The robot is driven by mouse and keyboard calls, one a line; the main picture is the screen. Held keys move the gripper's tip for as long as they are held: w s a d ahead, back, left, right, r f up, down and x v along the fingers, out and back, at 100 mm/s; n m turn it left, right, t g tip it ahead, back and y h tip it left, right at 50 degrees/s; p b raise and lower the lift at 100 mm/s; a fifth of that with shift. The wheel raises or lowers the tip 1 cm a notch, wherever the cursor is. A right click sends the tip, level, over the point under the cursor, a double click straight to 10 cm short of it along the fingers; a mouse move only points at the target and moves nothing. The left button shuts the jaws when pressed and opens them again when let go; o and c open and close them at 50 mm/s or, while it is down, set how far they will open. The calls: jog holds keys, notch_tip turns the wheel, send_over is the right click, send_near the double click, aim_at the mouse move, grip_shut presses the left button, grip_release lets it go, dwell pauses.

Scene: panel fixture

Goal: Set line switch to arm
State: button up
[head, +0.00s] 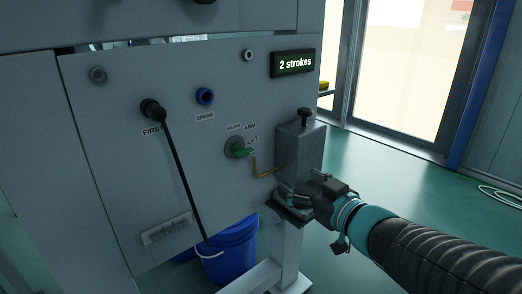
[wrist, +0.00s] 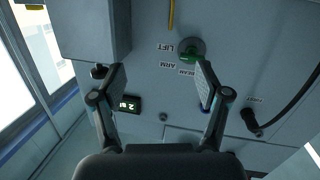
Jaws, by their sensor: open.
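The line switch (head: 238,148) is a round grey knob with a green handle on the grey panel, with BEAM, ARM and LIFT labels around it. In the head view the handle points right, near the LIFT side; its exact setting is hard to tell. In the wrist view the switch (wrist: 191,51) appears upside down, beyond and between the fingers, nearer the right one. My gripper (head: 288,200) is open and empty, below and right of the switch, apart from it. Its two spread fingers show in the wrist view (wrist: 161,82).
A blue SPARE port (head: 205,96) and a "2 strokes" display (head: 293,63) sit above. A blue bucket (head: 232,250) stands below.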

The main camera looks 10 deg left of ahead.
aim_at(246, 154)
notch_tip(246, 154, up, 3)
jog(key=s+a+g+y, duration=0.1)
jog(key=s+a+y, duration=0.2)
jog(key=shift+n, duration=0.3)
jog(key=x, duration=1.3)
jog(key=shift+w+a+f, duration=0.25)
jog(key=shift+w+a, duration=0.05)
jog(key=c, duration=1.2)
